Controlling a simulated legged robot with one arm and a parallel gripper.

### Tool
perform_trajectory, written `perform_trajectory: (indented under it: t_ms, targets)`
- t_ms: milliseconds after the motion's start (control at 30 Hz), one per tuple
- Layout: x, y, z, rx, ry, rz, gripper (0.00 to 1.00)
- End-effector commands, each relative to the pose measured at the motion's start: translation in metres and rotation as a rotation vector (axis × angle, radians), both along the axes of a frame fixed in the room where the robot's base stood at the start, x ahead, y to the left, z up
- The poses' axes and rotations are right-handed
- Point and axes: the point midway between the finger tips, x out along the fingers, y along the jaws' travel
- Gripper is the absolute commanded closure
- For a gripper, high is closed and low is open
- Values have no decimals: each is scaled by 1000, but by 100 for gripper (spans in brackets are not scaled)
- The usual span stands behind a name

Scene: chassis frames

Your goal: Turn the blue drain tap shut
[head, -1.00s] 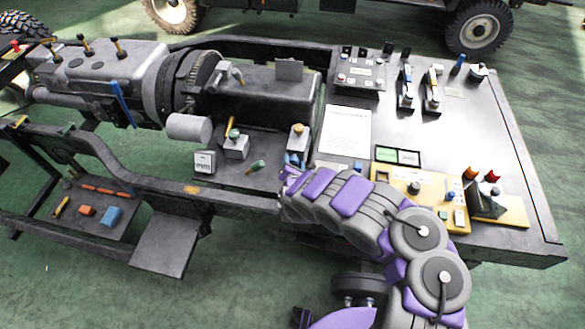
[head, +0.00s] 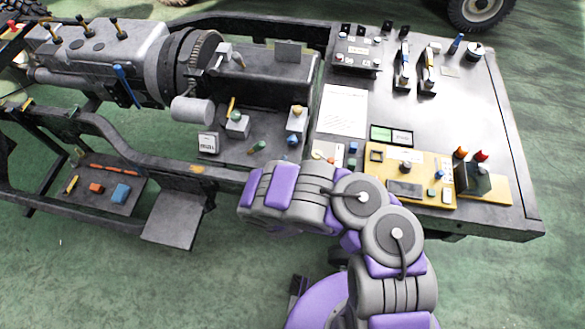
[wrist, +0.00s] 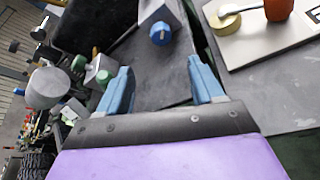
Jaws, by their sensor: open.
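A small blue knob (head: 293,138), which looks like the drain tap, sits on the front of a grey block (head: 297,123) on the dark chassis plate. In the wrist view the blue knob (wrist: 160,34) is ahead of my gripper (wrist: 162,78), at the top middle. My gripper's two blue fingers are spread wide, with nothing between them. The knob lies beyond the fingertips, in line with the gap and not touched. In the head view my fingers are hidden; my arm's grey and purple end is below and left of the knob.
A grey cylinder (head: 191,110) hangs farther left. A yellow panel (head: 425,165) with switches is at right. A blue lever (head: 127,86) stands on the gearbox.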

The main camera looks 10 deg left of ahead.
Motion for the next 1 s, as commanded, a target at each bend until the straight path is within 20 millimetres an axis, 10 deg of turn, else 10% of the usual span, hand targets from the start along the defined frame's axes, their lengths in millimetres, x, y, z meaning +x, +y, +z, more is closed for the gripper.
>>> perform_trajectory:
  t_ms: [767,1000]
  targets:
    - [-29,-13,9,-9,2,-20,44]
    - [-33,-98,-7,-134,75,-391,48]
